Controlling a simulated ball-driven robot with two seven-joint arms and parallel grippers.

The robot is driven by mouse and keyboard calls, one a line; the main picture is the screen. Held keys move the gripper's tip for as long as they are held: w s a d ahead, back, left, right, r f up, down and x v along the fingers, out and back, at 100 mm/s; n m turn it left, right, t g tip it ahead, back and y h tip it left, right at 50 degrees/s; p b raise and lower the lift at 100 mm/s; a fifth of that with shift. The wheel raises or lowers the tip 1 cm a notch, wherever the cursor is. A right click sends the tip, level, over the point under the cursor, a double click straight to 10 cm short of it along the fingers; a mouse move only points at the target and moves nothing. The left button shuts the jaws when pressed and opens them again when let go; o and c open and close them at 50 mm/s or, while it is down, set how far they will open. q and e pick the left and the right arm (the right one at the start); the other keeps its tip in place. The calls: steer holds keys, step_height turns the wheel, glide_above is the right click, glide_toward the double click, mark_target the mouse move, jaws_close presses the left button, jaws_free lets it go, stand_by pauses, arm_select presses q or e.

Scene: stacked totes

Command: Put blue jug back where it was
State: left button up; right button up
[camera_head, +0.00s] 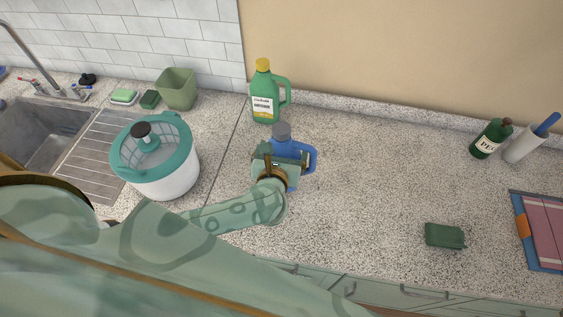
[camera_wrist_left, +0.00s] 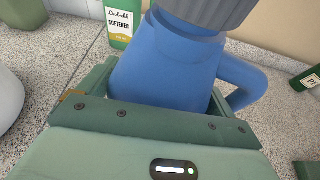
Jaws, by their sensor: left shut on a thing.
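The blue jug (camera_head: 290,150) has a grey cap and a side handle on its right. My left gripper (camera_head: 276,160) is shut on it, and the jug looks upright. In the left wrist view the blue jug (camera_wrist_left: 170,70) sits between the fingers of my left gripper (camera_wrist_left: 160,105), with its cap cut off by the top edge. The jug's base is mostly hidden by the gripper, so I cannot tell whether it touches the counter. My right gripper is not in view.
A green softener jug (camera_head: 265,100) with a yellow cap stands just behind. A teal-and-white salad spinner (camera_head: 165,180) stands left, beside the sink (camera_head: 45,130). The middle counter is clear.

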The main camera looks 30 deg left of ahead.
arm_select(q)
steer(key=f+b, duration=0.3)
steer(key=f, duration=0.1)
steer(key=shift+w+a+f, duration=0.1)
steer(key=shift+w+a, duration=0.1)
steer(key=shift+a, duration=0.15)
steer(key=o, duration=0.7)
steer(key=v, duration=1.2)
